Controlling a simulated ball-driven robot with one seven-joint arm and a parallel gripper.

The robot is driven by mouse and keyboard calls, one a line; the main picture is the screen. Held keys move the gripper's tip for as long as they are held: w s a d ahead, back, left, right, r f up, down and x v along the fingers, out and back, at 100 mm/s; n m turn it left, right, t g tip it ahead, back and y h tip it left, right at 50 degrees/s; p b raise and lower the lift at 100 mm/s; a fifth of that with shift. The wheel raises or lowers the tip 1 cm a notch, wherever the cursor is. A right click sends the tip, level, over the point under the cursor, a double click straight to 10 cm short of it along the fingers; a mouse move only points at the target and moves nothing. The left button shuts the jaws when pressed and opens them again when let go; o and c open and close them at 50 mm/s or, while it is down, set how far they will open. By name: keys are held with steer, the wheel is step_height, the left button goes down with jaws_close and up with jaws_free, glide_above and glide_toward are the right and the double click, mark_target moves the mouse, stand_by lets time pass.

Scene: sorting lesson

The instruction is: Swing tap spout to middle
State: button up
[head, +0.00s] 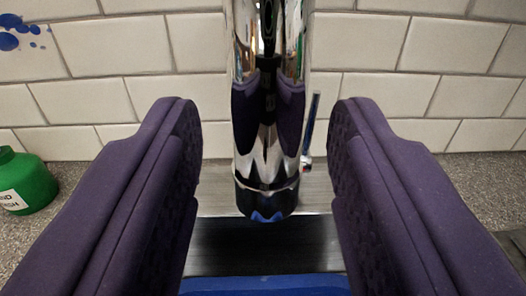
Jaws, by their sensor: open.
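My gripper (263,115) is open, with one purple padded finger on the left of the spout and one on the right. Gaps show between the spout and both fingers. The spout's shiny surface mirrors the purple fingers. A thin upright lever (311,130) with a blue and a red mark stands just right of the spout.
A white tiled wall (110,105) stands close behind the tap. A green bottle (28,182) stands on the speckled counter (75,185) at the left. A dark sink area (250,247) lies below the spout, with a blue surface (265,286) at the bottom edge. Blue splashes (12,35) mark the wall.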

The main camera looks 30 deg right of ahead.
steer(key=v, duration=0.5)
steer(key=shift+s+a+p, duration=0.15)
steer(key=shift+s+p, duration=0.15)
steer(key=shift+p, duration=0.05)
steer(key=w+a+r+n+t+y+b, duration=0.15)
steer(key=r+y, duration=0.25)
steer(key=r, duration=0.6)
steer(key=w+r+n+t+y+b, duration=0.1)
steer(key=w+r+t+y, duration=0.15)
steer(key=r, duration=0.75)
steer(key=s+d+r+n+g+y+b, duration=0.1)
steer(key=s+r+n+y, duration=0.2)
steer(key=r, duration=0.4)
steer(key=s+d+r+n+y+b, duration=0.1)
steer(key=s+r+y, duration=0.1)
steer(key=s+r, duration=0.4)
steer(key=s+d+r+g+h, duration=0.1)
steer(key=s+d+r, duration=0.3)
steer(key=s, duration=0.5)
steer(key=s+d+r+g+h+b, duration=0.1)
steer(key=s+d+r, duration=0.4)
steer(key=s, duration=0.4)
steer(key=shift+s+d+r+g+b, duration=0.25)
steer(key=shift+d+r+g+b, duration=0.05)
steer(key=shift+d+g, duration=0.15)
